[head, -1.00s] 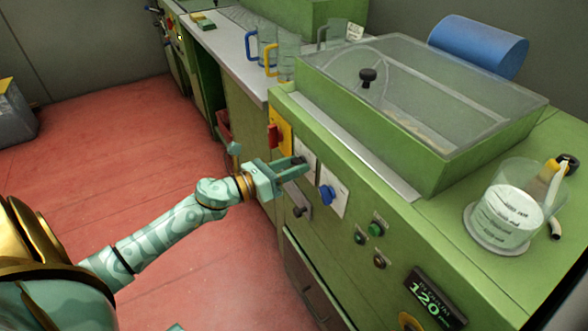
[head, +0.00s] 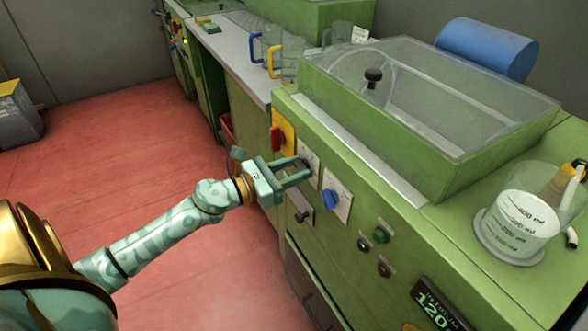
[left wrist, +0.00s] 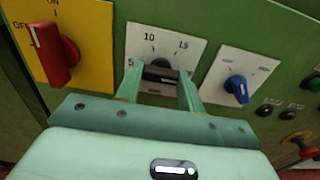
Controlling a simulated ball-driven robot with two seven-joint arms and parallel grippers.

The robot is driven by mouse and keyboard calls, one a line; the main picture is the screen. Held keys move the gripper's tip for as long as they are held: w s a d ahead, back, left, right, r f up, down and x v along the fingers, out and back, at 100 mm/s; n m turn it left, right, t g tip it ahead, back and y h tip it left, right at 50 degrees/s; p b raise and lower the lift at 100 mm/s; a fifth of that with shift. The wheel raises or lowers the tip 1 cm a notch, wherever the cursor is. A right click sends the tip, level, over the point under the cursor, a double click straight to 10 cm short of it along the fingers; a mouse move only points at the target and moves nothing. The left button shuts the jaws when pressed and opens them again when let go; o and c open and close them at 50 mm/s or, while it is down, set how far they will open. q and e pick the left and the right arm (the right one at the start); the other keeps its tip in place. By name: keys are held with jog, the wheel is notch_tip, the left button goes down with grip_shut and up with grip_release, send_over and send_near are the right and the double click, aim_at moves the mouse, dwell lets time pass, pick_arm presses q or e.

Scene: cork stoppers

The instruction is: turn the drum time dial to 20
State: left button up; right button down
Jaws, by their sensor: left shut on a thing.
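The drum time dial is a dark knob (left wrist: 160,74) on a white plate (left wrist: 148,44) in the left wrist view. The numbers 10 and 15 show above the knob; the lower numbers are mostly hidden by the fingers. My left gripper (head: 303,169) reaches the green machine's front panel in the head view. In the left wrist view its two fingers (left wrist: 160,78) are shut on the dial knob, one on each side. I cannot tell where the pointer stands. My right gripper is not in view.
A red switch (left wrist: 55,54) on a yellow plate is left of the dial. A blue knob (left wrist: 236,88) is to its right. Green and dark buttons (head: 381,235) and a display reading 120 (head: 436,306) lie further right. A beaker (head: 520,212) stands on top.

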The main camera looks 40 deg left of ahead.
pick_arm(q)
jog(key=o, duration=1)
jog(key=shift+f, duration=0.1)
jog(key=shift+s, duration=0.2)
jog(key=p+v, duration=0.1)
jog(key=v, duration=1.5)
